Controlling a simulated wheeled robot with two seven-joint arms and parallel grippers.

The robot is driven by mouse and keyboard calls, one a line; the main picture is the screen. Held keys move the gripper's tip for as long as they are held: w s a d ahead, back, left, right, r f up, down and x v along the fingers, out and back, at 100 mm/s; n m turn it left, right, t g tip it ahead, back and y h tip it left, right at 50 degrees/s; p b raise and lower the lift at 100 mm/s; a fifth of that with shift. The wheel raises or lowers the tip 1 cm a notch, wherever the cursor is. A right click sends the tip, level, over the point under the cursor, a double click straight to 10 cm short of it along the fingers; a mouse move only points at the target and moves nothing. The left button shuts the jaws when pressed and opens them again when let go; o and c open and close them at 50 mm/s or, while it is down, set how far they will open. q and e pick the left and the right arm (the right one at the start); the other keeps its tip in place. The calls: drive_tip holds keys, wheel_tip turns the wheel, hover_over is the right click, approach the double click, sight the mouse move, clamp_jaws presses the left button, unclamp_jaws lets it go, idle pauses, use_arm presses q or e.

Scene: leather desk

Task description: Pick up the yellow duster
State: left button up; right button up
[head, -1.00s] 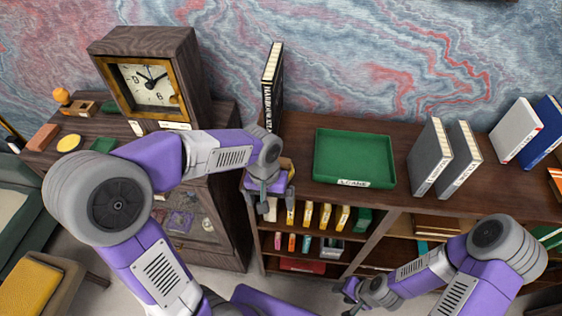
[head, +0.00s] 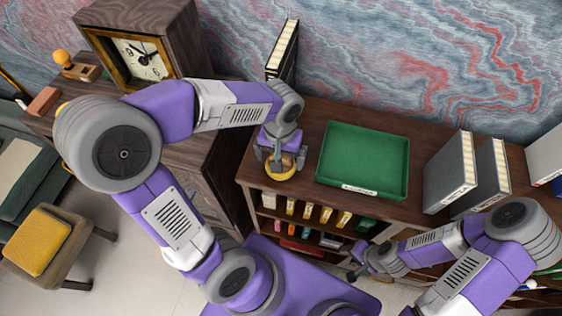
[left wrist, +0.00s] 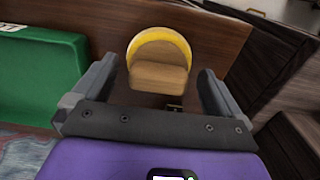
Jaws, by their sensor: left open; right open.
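The yellow duster (left wrist: 160,62) shows in the left wrist view as a tan block with a rounded yellow rim, on the dark wooden top. In the head view its yellow part (head: 281,173) shows just under my left gripper (head: 279,160), which partly hides it. My left gripper is open, pointing down, with one finger on each side of the duster in the picture. The left wrist view shows a gap between fingers and duster. My right gripper (head: 358,266) is open and empty, low in front of the shelves.
A green tray (head: 362,191) lies right of the duster on the shelf top. A black book (head: 284,50) stands behind it. Grey binders (head: 449,176) stand farther right. A wooden clock (head: 140,58) is on the left cabinet. A stool with a yellow cushion (head: 38,240) stands at lower left.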

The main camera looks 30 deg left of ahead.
use_arm(q)
wheel_tip(320, 180, down, 2)
drive_tip(key=shift+w+f, duration=0.1)
drive_tip(key=shift+f, duration=0.15)
drive_tip(key=c, duration=0.9)
wheel_tip(320, 180, up, 10)
drive_tip(key=shift+r+p, duration=0.1)
drive_tip(key=shift+p, duration=0.45)
drive_tip(key=o, duration=0.6)
drive_tip(key=c, duration=0.4)
drive_tip(key=shift+o, duration=0.2)
